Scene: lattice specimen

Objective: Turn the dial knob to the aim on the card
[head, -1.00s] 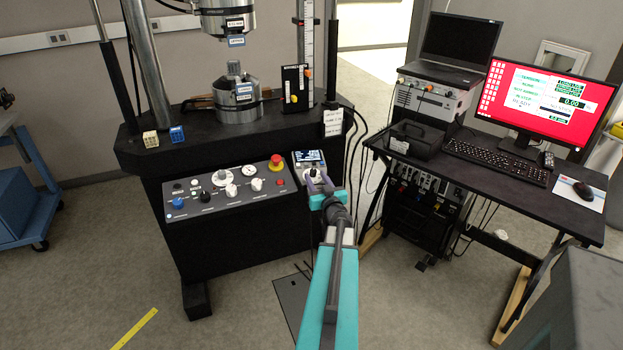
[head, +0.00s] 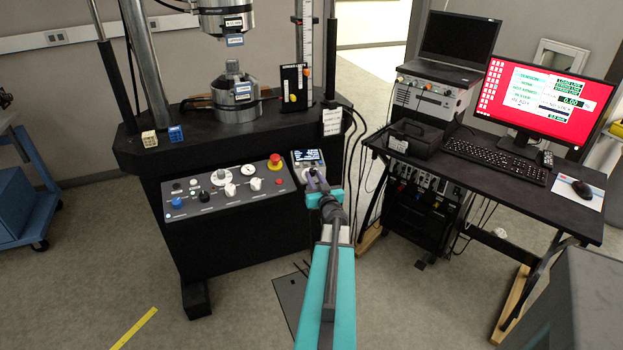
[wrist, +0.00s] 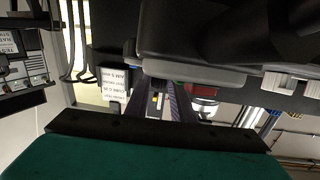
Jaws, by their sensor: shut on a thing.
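The dial knob is mostly hidden by my gripper (head: 314,181) on a small control unit with a lit display (head: 307,156), at the right end of the machine's front panel. My gripper is shut on the knob, its fingers reaching in from the front. In the wrist view the fingers (wrist: 172,104) run away from the camera towards the unit, and the knob is not clear. The white card (head: 333,122) with dark printed lines hangs above and right of the unit. It also shows in the wrist view (wrist: 115,85). Its text and the knob's pointer are too small to read.
The sloping panel (head: 226,192) left of the unit carries several knobs and a red emergency button (head: 274,161). Dark cables hang to the right. A desk (head: 480,188) with a red-screened monitor (head: 542,104) stands at the right.

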